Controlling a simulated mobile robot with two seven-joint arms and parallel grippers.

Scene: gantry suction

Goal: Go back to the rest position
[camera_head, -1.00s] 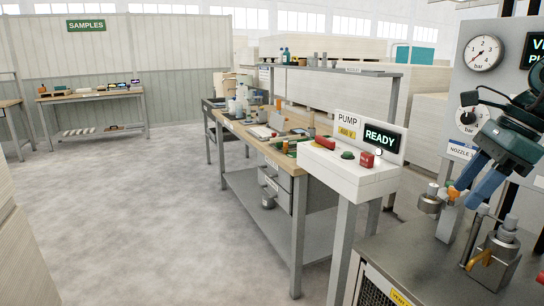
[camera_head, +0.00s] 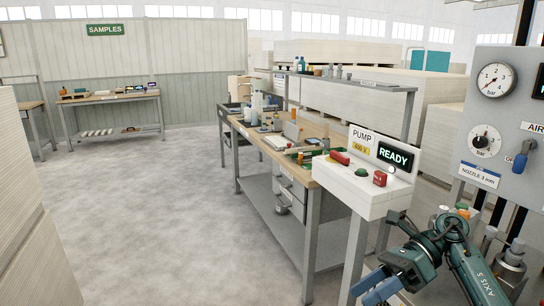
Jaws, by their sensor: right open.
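My right gripper (camera_head: 372,288) shows at the bottom right, with blue fingers pointing down and left at the end of my dark green arm. The fingers are apart and nothing shows between them. It is in front of the legs of the white pump stand (camera_head: 370,190), below its top. My left gripper does not show.
The pump stand bears a READY display (camera_head: 395,156), a red button and a green button. A grey panel (camera_head: 500,135) with gauges stands at the right, above metal fittings (camera_head: 513,258). A long workbench (camera_head: 312,175) runs behind the stand. Open floor (camera_head: 150,220) lies left.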

